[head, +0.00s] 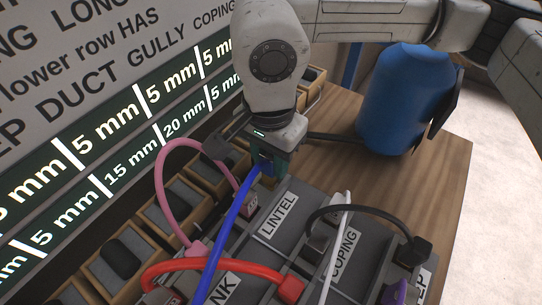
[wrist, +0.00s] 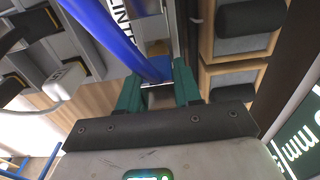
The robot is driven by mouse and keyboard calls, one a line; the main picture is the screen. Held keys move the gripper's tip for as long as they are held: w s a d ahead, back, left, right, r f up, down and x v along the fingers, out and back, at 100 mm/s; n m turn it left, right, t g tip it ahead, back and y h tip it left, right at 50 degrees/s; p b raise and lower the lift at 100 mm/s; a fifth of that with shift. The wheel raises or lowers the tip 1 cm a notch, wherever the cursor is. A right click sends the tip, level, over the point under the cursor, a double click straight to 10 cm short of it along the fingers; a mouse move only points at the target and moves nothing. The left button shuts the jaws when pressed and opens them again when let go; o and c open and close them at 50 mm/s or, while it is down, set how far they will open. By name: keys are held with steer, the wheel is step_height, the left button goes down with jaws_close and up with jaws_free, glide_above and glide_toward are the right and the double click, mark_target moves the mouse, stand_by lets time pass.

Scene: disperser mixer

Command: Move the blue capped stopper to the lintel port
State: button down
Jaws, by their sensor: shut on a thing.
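My gripper (head: 266,160) is shut on the blue capped stopper (head: 267,168) at the far end of the panel. In the wrist view the green fingers (wrist: 158,82) close on either side of the blue stopper (wrist: 157,68). Its thick blue cable (head: 238,210) runs down to the lower left. The lintel label (head: 279,214) lies on the grey panel just in front of the stopper. The gripper and stopper hide the lintel port, so I cannot tell whether the stopper is in it or above it.
Pink (head: 172,160), red (head: 205,264), white (head: 339,240) and black (head: 370,211) cables loop over the panel. Wooden bins (head: 127,260) line the left side below a sign board (head: 110,130). A blue drum (head: 405,95) stands at the back right. Bare wood (head: 420,175) lies right of the panel.

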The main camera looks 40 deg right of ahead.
mark_target(271, 170)
steer(key=shift+f+b, duration=1.55)
steer(key=c, duration=0.7)
jaws_free()
steer(key=shift+f, duration=0.1)
